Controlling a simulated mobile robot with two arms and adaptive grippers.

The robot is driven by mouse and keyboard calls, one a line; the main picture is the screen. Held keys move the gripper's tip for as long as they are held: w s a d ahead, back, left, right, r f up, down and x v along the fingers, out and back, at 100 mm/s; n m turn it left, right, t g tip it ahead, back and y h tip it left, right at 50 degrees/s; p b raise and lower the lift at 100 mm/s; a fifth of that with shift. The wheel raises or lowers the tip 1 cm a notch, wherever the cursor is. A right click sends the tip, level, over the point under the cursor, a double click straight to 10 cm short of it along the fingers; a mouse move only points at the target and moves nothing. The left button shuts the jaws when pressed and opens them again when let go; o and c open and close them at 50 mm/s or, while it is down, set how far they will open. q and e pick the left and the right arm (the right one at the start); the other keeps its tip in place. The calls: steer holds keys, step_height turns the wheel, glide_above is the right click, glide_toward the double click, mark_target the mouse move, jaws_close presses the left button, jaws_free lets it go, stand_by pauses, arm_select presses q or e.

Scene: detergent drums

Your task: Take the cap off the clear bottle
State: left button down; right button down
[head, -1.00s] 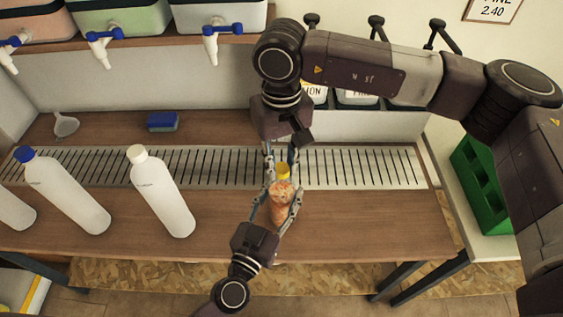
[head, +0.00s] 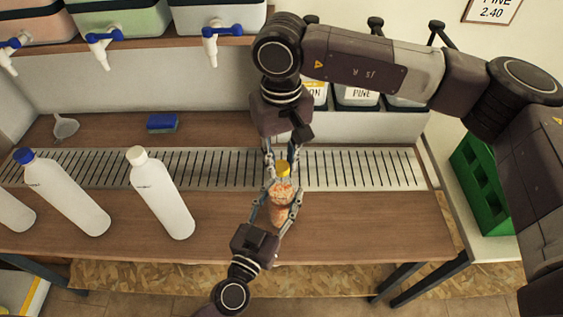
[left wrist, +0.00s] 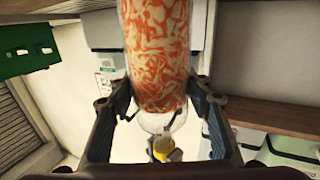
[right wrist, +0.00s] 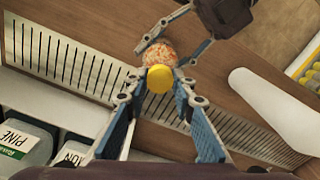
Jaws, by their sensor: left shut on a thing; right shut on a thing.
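The clear bottle (head: 279,213) shows an orange-and-cream swirled body and a clear neck in the left wrist view (left wrist: 158,60). My left gripper (head: 281,194) is shut around it from the front, over the table. The yellow cap (head: 283,168) is at the neck end of the bottle. It also shows in the left wrist view (left wrist: 164,148) and right wrist view (right wrist: 160,78). My right gripper (head: 283,174) reaches from behind, shut on the cap between its two fingers. I cannot tell whether the cap still touches the neck.
White bottles stand at the left, one with a white cap (head: 162,195) and one with a blue cap (head: 66,195). A metal grate (head: 355,168) crosses the wooden table (head: 380,225). A blue sponge (head: 162,123) and a scoop (head: 65,127) lie behind. A green crate (head: 485,185) is at right.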

mark_target(282, 166)
steer(key=shift+r, duration=0.6)
steer(key=shift+r, duration=2)
arm_select(q)
steer(key=c, duration=0.9)
jaws_free()
steer(key=shift+c, duration=0.2)
